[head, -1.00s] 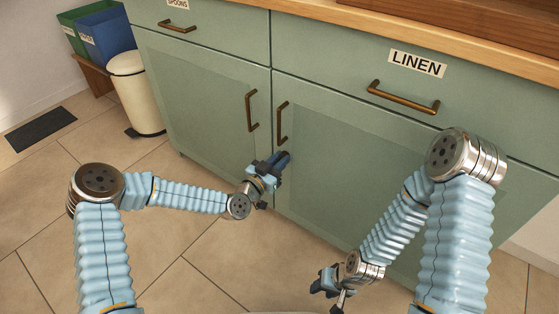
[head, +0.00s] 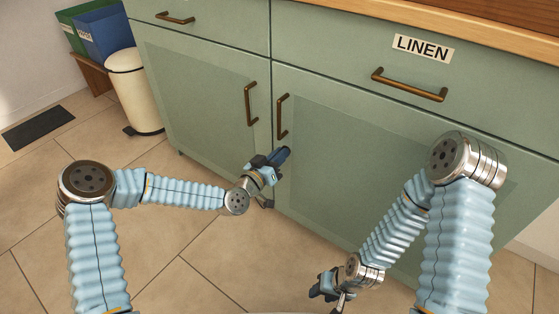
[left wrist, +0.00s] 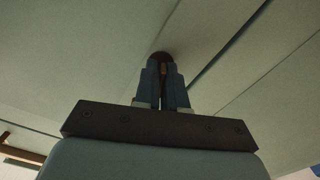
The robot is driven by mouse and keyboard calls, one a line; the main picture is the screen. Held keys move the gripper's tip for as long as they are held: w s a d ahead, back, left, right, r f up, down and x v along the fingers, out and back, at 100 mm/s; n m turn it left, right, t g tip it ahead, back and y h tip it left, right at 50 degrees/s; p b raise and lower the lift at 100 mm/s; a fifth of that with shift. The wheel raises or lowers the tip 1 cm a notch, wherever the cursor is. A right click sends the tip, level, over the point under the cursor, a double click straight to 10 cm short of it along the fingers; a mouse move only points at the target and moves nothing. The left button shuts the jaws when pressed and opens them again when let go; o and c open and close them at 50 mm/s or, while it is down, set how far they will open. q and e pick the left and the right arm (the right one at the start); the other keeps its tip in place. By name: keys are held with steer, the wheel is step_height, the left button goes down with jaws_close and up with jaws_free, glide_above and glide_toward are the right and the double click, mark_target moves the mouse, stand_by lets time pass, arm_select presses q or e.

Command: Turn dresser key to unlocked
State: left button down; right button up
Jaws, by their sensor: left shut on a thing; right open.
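The green dresser (head: 330,150) fills the middle of the head view, with two lower doors and drawers above. In the left wrist view, the blue fingers of my left gripper (left wrist: 164,72) are shut on a small brass-coloured key (left wrist: 165,69). Its head shows as a thin strip between the fingers, by a dark round lock plate (left wrist: 160,56) on the green front. Which way the key is turned is hard to see. In the head view my left gripper (head: 281,155) covers the key, below the door handles. My right gripper (head: 322,287) is open and empty, low before the right door.
Bronze handles stand on the left door (head: 250,104) and right door (head: 282,116), just above my left gripper. A drawer handle (head: 408,85) sits under the LINEN label (head: 422,48). A cream bin (head: 133,92) stands left. Tiled floor (head: 215,262) is clear between my arms.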

arm_select(q)
steer(key=n+b, duration=0.2)
steer(key=shift+f+n, duration=0.25)
steer(key=shift+n, duration=0.15)
steer(key=n+b, duration=0.2)
steer(key=n, duration=0.2)
steer(key=shift+a, duration=0.1)
steer(key=n+b, duration=0.2)
steer(key=n, duration=0.2)
steer(key=shift+n+b, duration=0.5)
steer(key=shift+n, duration=0.9)
steer(key=c, duration=1.3)
jaws_free()
